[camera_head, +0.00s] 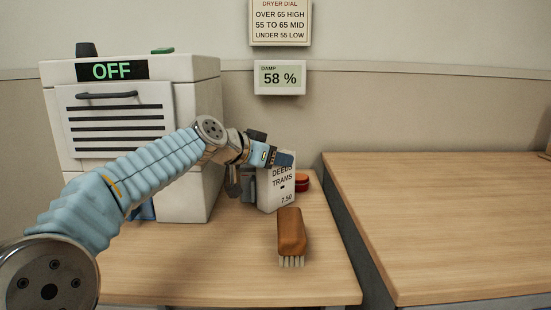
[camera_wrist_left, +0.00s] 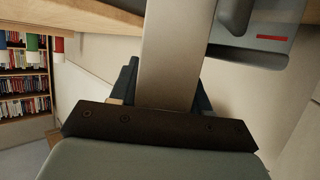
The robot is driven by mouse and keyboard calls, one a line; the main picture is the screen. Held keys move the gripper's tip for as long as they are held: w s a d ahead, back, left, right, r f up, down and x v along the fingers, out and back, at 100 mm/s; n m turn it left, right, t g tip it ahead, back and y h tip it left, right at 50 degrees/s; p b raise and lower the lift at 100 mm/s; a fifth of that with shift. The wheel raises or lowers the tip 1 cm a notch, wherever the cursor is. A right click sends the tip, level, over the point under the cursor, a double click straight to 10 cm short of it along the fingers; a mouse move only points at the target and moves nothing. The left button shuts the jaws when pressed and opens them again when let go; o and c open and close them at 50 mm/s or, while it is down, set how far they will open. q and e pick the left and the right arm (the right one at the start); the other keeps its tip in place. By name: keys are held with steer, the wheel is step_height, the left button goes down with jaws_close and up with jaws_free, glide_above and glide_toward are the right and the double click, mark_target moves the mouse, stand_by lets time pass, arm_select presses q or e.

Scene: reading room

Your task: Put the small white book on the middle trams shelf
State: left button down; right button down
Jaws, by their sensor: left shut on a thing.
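The small white book (camera_head: 282,192) stands upright on the wooden desk in the head view, with "DEEDS TRAMS" and "7.50" on the face turned to me. My left gripper (camera_head: 283,160) is shut on its upper part. In the left wrist view the book (camera_wrist_left: 173,50) shows as a pale slab between the two dark fingers of my left gripper (camera_wrist_left: 168,88). I cannot tell whether its bottom touches the desk. In the left wrist view a bookcase (camera_wrist_left: 25,57) with rows of books shows at the left; no shelf label is readable. My right gripper is not in view.
A brown brush (camera_head: 291,230) lies in front of the book, and a red round thing (camera_head: 303,183) is behind it. A white dryer (camera_head: 140,75) reading OFF stands left. A wall meter (camera_head: 280,78) reads 58 %. The right table (camera_head: 440,220) is mostly bare.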

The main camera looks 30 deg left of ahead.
arm_select(q)
steer(key=shift+f, duration=0.15)
steer(key=c, duration=0.5)
jaws_free()
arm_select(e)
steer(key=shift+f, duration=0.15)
